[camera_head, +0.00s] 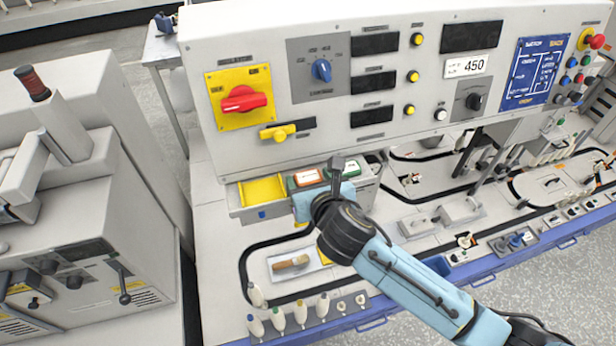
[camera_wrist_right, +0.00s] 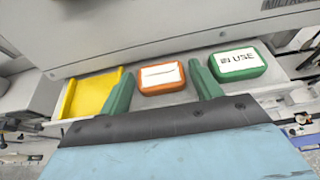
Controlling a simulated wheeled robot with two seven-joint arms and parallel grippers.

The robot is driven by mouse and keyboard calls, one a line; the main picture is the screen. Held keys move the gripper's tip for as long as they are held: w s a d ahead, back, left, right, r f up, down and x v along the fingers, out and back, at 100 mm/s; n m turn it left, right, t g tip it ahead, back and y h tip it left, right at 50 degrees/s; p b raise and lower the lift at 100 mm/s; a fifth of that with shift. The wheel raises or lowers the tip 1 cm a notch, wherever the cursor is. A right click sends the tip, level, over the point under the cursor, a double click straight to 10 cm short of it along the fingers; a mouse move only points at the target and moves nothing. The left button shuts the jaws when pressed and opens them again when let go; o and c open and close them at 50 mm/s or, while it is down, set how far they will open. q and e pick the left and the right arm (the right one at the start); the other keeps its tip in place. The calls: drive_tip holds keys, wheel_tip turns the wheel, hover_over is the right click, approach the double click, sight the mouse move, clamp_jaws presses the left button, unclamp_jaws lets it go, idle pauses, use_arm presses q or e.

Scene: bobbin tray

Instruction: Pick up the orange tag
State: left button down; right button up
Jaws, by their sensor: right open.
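The orange tag (camera_head: 307,178) has a white label and lies in the drawer below the panel. It shows whole in the right wrist view (camera_wrist_right: 161,77). My right gripper (camera_wrist_right: 164,82) is open, with its green fingers pointing at the drawer. The orange tag appears between the two fingertips, which look apart from it. In the head view my right wrist hides the fingers and part of the drawer front. My left gripper is not in view.
A green tag (camera_wrist_right: 237,63) reading "IN USE" lies just right of the orange one, near the right finger. A yellow tray (camera_head: 262,190) fills the drawer's left part. The grey panel (camera_head: 300,140) rises directly behind. A wooden-handled brush (camera_head: 291,262) lies in front.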

drive_tip(key=c, duration=0.7)
drive_tip(key=shift+c, duration=0.2)
